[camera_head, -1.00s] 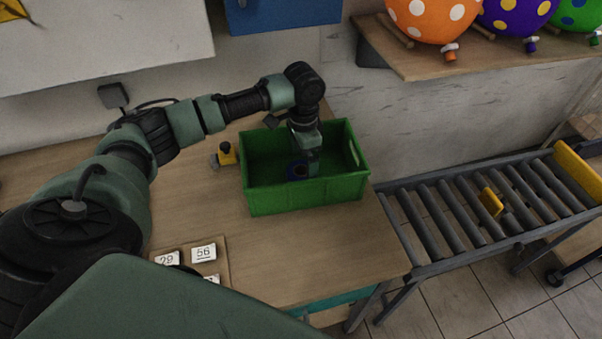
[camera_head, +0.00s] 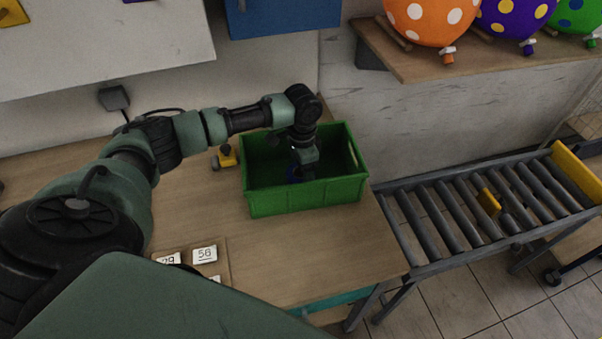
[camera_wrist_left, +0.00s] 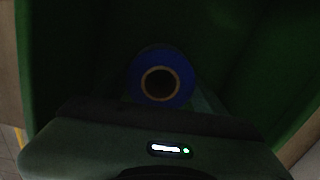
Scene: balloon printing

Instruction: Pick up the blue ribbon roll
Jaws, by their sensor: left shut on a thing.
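The blue ribbon roll (camera_head: 293,174) is inside the green crate (camera_head: 305,196) on the table, mostly hidden by my left gripper in the head view. In the left wrist view the roll (camera_wrist_left: 162,78) shows end-on, a blue ring with a tan core and a dark hole. My left gripper (camera_head: 303,176) reaches down into the crate and is shut on the roll. Its fingertips are mostly hidden. The crate wall (camera_wrist_left: 40,60) shows dark green around the roll in the wrist view. My right gripper is not in view.
A small yellow and black object (camera_head: 226,157) stands left of the crate. Number cards (camera_head: 205,254) lie at the table's front. A roller conveyor (camera_head: 470,215) stands to the right. A shelf (camera_head: 440,66) with spotted balloons is on the wall above.

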